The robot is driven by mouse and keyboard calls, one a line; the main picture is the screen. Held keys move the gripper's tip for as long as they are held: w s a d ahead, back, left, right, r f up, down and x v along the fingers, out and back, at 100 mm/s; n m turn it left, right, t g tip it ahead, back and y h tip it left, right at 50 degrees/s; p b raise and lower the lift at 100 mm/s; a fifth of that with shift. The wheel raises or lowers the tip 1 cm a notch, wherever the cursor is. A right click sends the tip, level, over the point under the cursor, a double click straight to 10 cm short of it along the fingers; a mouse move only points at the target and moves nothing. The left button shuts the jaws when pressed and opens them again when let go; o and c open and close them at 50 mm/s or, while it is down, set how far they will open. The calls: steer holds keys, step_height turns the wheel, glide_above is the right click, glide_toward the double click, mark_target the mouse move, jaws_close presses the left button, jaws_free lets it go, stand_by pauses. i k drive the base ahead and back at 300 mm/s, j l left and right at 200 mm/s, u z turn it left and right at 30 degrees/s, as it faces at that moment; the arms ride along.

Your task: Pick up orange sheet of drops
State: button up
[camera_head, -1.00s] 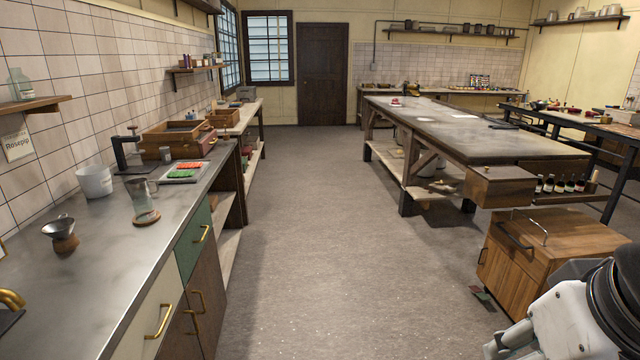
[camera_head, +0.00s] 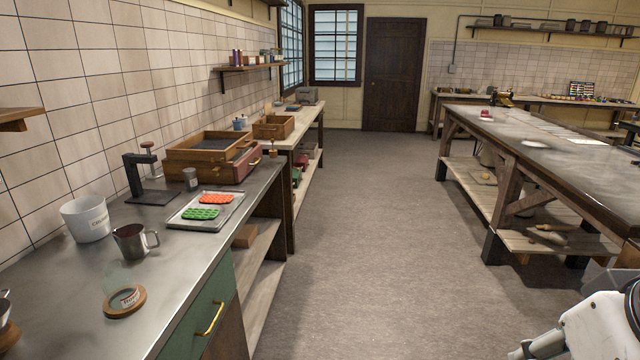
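The orange sheet of drops (camera_head: 216,198) lies flat on a light metal tray (camera_head: 233,207) on the left counter. A green sheet of drops (camera_head: 201,213) lies on the same tray, just nearer to me. The orange sheet is fully visible and nothing touches it from above. Part of my arm shows at the bottom right corner, far from the tray and across the aisle from it. The fingertips of my gripper cannot be made out.
A metal cup (camera_head: 131,242), a white bucket (camera_head: 86,219) and a round wooden coaster (camera_head: 124,302) stand nearer on the counter. A black stand (camera_head: 141,180) and wooden box (camera_head: 205,160) are behind the tray. The aisle floor (camera_head: 365,230) is clear; a long table (camera_head: 560,160) stands right.

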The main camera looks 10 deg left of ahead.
mark_target(209, 198)
steer(key=i, duration=1.9)
steer(key=i+u, duration=0.3)
steer(key=i, duration=0.2)
steer(key=i+u, duration=0.3)
steer(key=i, duration=0.15)
steer(key=i+l+u, duration=0.2)
steer(key=i+u, duration=0.15)
steer(key=i, duration=0.15)
steer(key=i+u, duration=0.4)
